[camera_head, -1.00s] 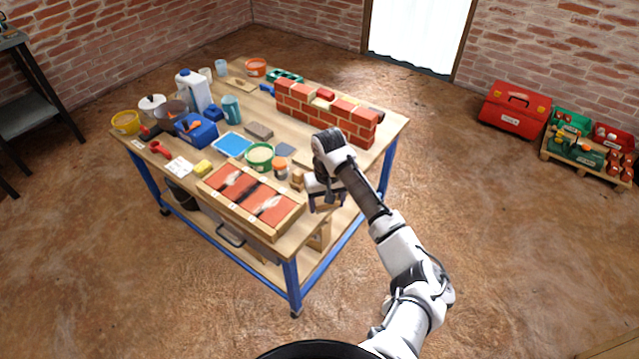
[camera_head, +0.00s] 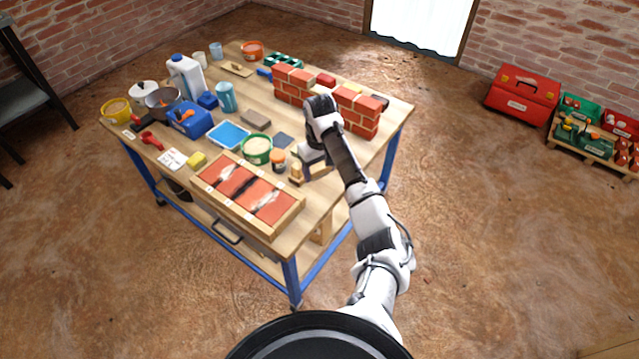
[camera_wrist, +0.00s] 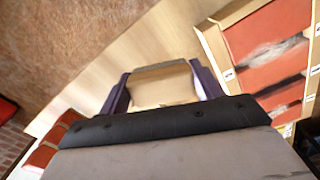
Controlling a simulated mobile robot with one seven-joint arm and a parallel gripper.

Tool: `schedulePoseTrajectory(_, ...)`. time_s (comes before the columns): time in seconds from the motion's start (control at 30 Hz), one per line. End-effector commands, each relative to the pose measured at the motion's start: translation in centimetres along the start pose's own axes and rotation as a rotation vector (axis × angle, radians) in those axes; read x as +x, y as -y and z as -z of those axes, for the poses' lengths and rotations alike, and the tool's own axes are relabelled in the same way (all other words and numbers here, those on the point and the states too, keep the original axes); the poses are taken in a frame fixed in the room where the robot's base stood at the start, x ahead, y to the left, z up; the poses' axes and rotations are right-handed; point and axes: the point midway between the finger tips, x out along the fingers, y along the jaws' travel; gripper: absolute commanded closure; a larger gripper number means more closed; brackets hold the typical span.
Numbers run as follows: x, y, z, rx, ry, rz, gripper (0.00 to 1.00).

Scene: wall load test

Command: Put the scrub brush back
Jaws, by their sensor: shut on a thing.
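My gripper (camera_head: 314,164) is over the right part of the workbench, between the framed brick panel and the small brick wall. In the wrist view its two purple fingers (camera_wrist: 162,88) are shut on a tan, wood-coloured piece (camera_wrist: 160,92), which looks like the scrub brush. In the head view a tan part of this brush (camera_head: 320,171) shows below the fingers, partly hidden by my wrist. I cannot see its bristles, or tell whether it touches the bench top.
The framed red panel (camera_head: 297,212) with dark and white stains lies at the near edge. A small brick wall (camera_head: 356,116) stands behind my gripper. An orange jar (camera_head: 278,161), a small wooden item (camera_head: 296,172) and a green tub (camera_head: 257,149) stand left of it. Several tools crowd the bench's left.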

Motion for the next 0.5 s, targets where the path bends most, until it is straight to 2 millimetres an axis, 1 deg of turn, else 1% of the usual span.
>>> schedulePoseTrajectory(0.03,0.8,0.0,-0.1,0.001,0.002,0.001,0.64)
schedulePoseTrajectory(0.1,1.9,0.0,0.0,0.001,0.001,0.0,0.64)
schedulePoseTrajectory(0.27,3.1,0.0,0.0,0.001,0.0,0.0,0.64)
schedulePoseTrajectory(0.5,6.5,0.0,0.0,0.0,0.001,-0.001,0.64)
